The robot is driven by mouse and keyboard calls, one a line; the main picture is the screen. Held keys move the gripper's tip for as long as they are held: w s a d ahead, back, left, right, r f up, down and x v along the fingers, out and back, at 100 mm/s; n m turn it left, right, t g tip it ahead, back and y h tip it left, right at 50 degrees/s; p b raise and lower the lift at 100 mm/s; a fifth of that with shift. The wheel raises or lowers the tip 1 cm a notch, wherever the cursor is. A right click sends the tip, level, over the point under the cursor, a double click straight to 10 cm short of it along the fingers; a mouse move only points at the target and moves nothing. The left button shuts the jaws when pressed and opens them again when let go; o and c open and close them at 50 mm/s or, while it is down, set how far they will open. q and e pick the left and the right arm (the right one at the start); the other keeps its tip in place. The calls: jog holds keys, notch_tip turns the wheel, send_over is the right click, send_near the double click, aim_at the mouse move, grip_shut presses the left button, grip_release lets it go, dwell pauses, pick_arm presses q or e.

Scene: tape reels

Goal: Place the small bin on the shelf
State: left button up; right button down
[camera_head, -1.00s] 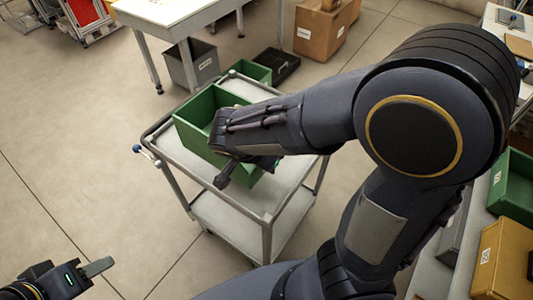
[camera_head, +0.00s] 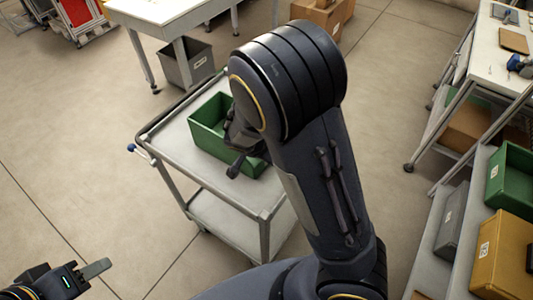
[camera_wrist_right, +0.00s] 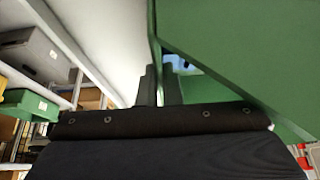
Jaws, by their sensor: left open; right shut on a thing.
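A green bin (camera_head: 207,137) is over the grey cart's top tray, partly hidden by my right arm. In the right wrist view its green wall (camera_wrist_right: 240,50) fills the upper right. My right gripper (camera_wrist_right: 160,80) is shut on the bin's wall at its near edge. I cannot tell whether the bin touches the tray. My left gripper (camera_head: 98,268) is open and empty at the lower left, far from the bin. The shelf (camera_head: 432,262) at the right holds several bins.
On the shelf are a green bin (camera_head: 512,178), a yellow bin (camera_head: 502,255) and a grey bin (camera_head: 452,222). The cart (camera_head: 165,150) has a raised rim. A white table (camera_head: 165,12), a grey waste bin (camera_head: 186,64) and a workbench (camera_head: 490,50) stand behind. Open floor lies between cart and shelf.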

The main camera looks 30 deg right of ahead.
jog(key=c, duration=1.6)
grip_release()
